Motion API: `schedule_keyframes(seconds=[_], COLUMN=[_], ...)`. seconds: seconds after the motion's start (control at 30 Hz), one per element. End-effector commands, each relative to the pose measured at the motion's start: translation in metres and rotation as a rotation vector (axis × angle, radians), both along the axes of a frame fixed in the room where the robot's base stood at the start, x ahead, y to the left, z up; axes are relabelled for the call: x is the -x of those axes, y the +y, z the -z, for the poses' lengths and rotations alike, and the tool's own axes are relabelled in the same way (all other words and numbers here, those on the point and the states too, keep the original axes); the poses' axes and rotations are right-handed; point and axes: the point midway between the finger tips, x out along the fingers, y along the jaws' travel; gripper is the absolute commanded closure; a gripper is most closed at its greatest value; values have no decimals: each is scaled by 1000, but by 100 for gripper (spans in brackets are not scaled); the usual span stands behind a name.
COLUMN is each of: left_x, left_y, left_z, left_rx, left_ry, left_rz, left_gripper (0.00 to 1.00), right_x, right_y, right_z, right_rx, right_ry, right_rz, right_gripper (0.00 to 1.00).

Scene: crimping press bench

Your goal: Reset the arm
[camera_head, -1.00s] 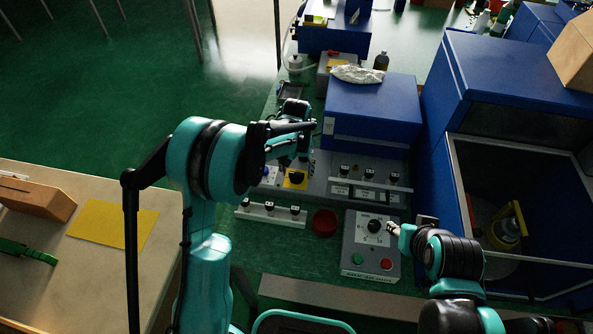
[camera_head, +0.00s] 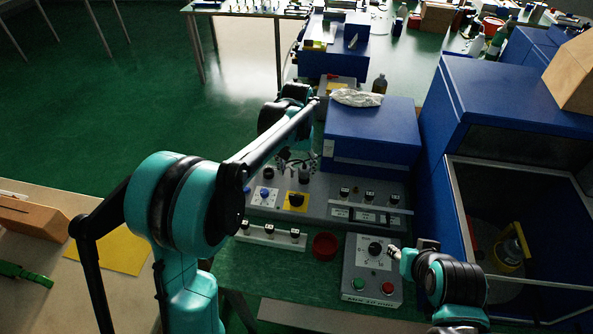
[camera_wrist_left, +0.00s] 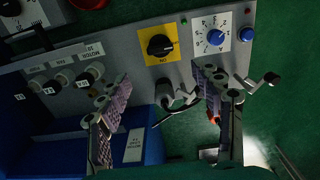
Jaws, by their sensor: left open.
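My left gripper (camera_head: 296,162) hangs over the back edge of the grey control panel (camera_head: 320,208), partly hidden under my own arm in the head view.
A blue box (camera_head: 372,135) with crumpled foil (camera_head: 357,97) stands behind the panel. A large blue open-fronted cabinet (camera_head: 515,110) fills the right. A red bowl (camera_head: 325,246) sits beside the button box. Green floor lies open at the left.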

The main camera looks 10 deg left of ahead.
Motion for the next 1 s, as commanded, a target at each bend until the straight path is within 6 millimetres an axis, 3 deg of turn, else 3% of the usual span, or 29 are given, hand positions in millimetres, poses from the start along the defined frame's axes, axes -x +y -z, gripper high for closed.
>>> schedule_keyframes(seconds=[0.27, 0.43, 0.73, 1.0], left_x=[1, 19, 106, 188], left_y=[0, 7, 34, 52], left_z=[-1, -18, -65, -63], left_rx=[0, 5, 15, 9], left_ry=[-2, -47, -265, -469], left_rz=[0, 1, 6, 12], left_gripper=[34, 34, 34, 34], right_x=[0, 0, 0, 0], right_y=[0, 0, 0, 0], right_z=[0, 0, 0, 0], right_rx=[0, 0, 0, 0], right_ry=[0, 0, 0, 0], right_rz=[0, 0, 0, 0], right_gripper=[60, 60, 60, 60])
